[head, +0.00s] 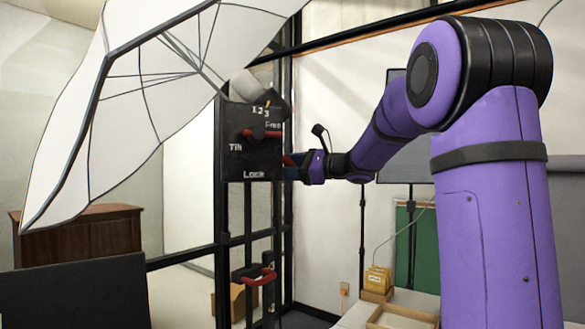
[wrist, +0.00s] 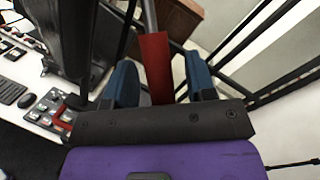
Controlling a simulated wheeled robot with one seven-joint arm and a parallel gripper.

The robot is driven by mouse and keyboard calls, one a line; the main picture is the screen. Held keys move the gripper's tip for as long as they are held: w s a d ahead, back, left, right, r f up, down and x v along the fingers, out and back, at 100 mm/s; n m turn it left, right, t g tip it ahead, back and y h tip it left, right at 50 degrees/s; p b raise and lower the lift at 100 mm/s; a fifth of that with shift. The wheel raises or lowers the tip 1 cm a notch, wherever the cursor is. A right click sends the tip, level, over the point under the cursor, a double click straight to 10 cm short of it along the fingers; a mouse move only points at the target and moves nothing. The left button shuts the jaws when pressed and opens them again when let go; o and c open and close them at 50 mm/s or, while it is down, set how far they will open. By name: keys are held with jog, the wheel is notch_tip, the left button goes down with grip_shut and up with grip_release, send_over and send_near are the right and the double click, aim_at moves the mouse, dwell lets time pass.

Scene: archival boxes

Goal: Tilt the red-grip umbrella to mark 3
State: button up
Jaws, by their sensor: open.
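The white umbrella (head: 150,85) fills the upper left of the head view, tilted on its stand. Beside it is a black box (head: 235,165) lettered Tilt, Lock and 1 2 3, with a red lever (head: 262,133) on its face. A small yellow pointer (head: 267,103) sits by the numbers; its exact mark is too small to tell. In the wrist view, a red grip (wrist: 155,68) on a grey rod stands between the blue fingers of my gripper (wrist: 160,82). The gripper is open around it. In the head view, my gripper (head: 297,166) is at the box's right, its fingertips partly hidden.
A lower black fitting with a red handle (head: 262,278) is on the dark stand below. Dark frame bars run behind. A wooden cabinet (head: 85,235) stands at left. A white desk with a keyboard (wrist: 9,88) shows at the wrist view's left.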

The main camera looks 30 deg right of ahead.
grip_shut()
jog(key=shift+w+a+f+m+t+y, duration=0.15)
jog(key=shift+a+f+m+t+y, duration=0.2)
jog(key=shift+a+f+m, duration=0.4)
jog(key=shift+d+f, duration=0.1)
jog(key=shift+d, duration=0.05)
grip_release()
jog(key=v, duration=1)
jog(key=shift+s+d, duration=0.2)
jog(key=shift+s, duration=0.15)
